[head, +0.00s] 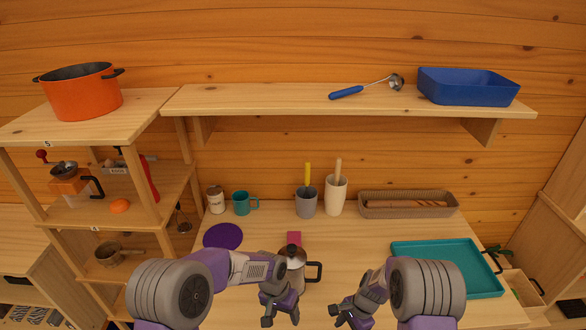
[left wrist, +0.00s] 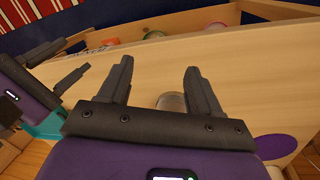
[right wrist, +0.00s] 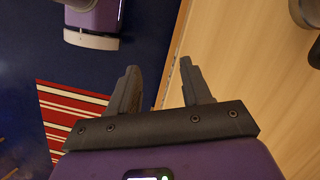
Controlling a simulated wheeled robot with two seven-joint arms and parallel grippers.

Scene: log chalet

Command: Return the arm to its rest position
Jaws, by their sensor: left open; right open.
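My left gripper (head: 281,316) hangs at the table's front, just in front of a metal pot with a black handle (head: 292,257). In the left wrist view its fingers (left wrist: 158,75) are apart with nothing between the tips. My right gripper (head: 350,316) is to the right of it, low in the head view. In the right wrist view its fingers (right wrist: 160,78) are apart and empty, over the table's edge and the dark floor covering. Both forearms reach in from the bottom of the head view. The left gripper partly hides the pot.
The wooden table (head: 350,240) bears a purple disc (head: 223,236), a teal tray (head: 447,268), a teal mug (head: 241,204), two utensil cups and a bread basket (head: 366,212). A shelf unit with an orange pot (head: 82,98) stands left. A wall shelf (head: 300,99) runs above.

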